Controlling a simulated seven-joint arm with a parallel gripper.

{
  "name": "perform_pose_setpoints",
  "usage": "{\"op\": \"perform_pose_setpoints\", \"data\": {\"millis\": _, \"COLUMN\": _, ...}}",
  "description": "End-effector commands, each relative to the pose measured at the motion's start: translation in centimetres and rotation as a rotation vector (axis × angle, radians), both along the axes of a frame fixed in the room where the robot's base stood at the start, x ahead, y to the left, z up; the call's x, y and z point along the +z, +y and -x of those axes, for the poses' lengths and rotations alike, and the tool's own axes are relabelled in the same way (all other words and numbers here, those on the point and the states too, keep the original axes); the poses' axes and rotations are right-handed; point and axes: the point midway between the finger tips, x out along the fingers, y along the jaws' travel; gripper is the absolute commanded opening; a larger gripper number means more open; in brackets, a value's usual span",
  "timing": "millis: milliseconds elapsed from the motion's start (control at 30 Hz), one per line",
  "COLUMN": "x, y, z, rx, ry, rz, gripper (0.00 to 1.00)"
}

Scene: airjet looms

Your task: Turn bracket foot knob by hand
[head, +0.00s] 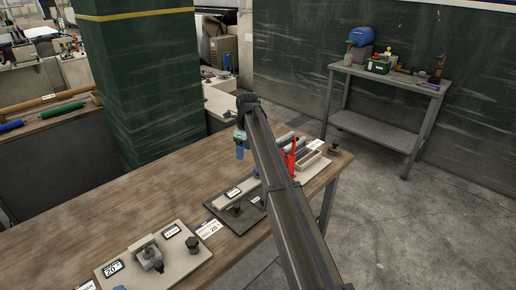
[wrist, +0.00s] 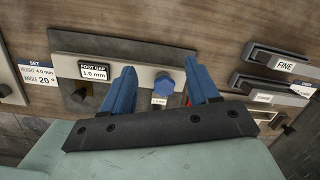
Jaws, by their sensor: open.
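In the wrist view my gripper (wrist: 162,90) is open, with its two blue fingers spread apart. A dark blue round knob (wrist: 165,83) shows in the gap between the fingertips, on a pale bar (wrist: 145,75) over a dark plate (wrist: 130,50). The fingers do not appear to press on the knob. The bar has a label reading "ROOT GAP 1.0 mm" (wrist: 94,72). A small brown knob (wrist: 80,95) shows left of the fingers. In the head view my gripper (head: 240,146) is above the bench. I cannot tell which knob is the bracket foot knob.
The wooden bench (head: 110,215) has a pale plate (head: 185,265) with a clamp and black knob at the front. A green pillar (head: 150,80) rises behind. The bench's left part is clear.

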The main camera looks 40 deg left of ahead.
Motion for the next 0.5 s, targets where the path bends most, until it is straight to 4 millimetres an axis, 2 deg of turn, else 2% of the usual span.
{"op": "perform_pose_setpoints", "data": {"millis": 33, "x": 0.4, "y": -1.4, "z": -0.6, "rx": -0.035, "ry": 0.008, "rz": 0.030, "gripper": 0.60}}
{"op": "perform_pose_setpoints", "data": {"millis": 100, "x": 0.9, "y": -2.9, "z": -1.2, "rx": -0.077, "ry": 0.017, "rz": 0.070, "gripper": 0.60}}
{"op": "perform_pose_setpoints", "data": {"millis": 233, "x": 1.6, "y": -4.7, "z": -1.9, "rx": -0.135, "ry": 0.028, "rz": 0.121, "gripper": 0.60}}
{"op": "perform_pose_setpoints", "data": {"millis": 367, "x": 1.7, "y": -5.5, "z": -2.2, "rx": -0.158, "ry": 0.032, "rz": 0.142, "gripper": 0.60}}
{"op": "perform_pose_setpoints", "data": {"millis": 500, "x": 0.8, "y": -5.5, "z": -2.2, "rx": -0.158, "ry": 0.032, "rz": 0.144, "gripper": 0.60}}
